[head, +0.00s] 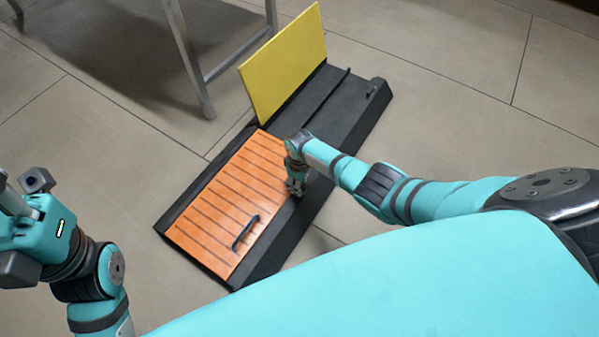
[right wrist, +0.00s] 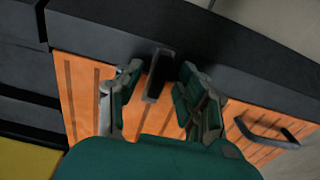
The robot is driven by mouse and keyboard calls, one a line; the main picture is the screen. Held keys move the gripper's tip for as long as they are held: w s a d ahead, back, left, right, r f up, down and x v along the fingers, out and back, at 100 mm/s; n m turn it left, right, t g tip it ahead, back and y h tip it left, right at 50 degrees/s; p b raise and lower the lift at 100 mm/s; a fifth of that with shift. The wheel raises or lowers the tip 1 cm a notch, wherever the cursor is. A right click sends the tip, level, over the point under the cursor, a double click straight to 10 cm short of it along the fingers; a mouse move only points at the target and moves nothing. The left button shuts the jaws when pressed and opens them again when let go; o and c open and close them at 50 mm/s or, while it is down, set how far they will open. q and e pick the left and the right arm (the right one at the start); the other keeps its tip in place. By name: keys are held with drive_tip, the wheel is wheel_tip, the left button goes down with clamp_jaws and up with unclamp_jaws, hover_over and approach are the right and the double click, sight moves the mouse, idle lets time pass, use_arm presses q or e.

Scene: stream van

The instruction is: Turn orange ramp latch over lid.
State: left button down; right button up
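The orange ramp lid (head: 225,205) is a grooved panel lying flat in a black frame (head: 290,225). It also shows in the right wrist view (right wrist: 80,85). A small black latch (right wrist: 157,75) stands at the frame's inner edge and reaches over the orange lid's border. My right gripper (head: 296,186) is low over that edge. Its open fingers (right wrist: 160,88) are on either side of the latch, with gaps showing. In the head view the gripper hides the latch. My left gripper (head: 18,228) is at the left picture edge, away from the ramp, partly cut off.
A black handle (head: 245,232) rises from the orange lid. A yellow lid (head: 285,62) stands raised beside an open black compartment (head: 325,95). A small black piece (head: 373,92) sits on the far frame edge. Grey metal legs (head: 190,60) stand behind; the surrounding tile floor is clear.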

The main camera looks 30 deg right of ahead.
wheel_tip(320, 180, up, 11)
drive_tip(key=shift+r, duration=0.2)
idle(0.3)
idle(0.3)
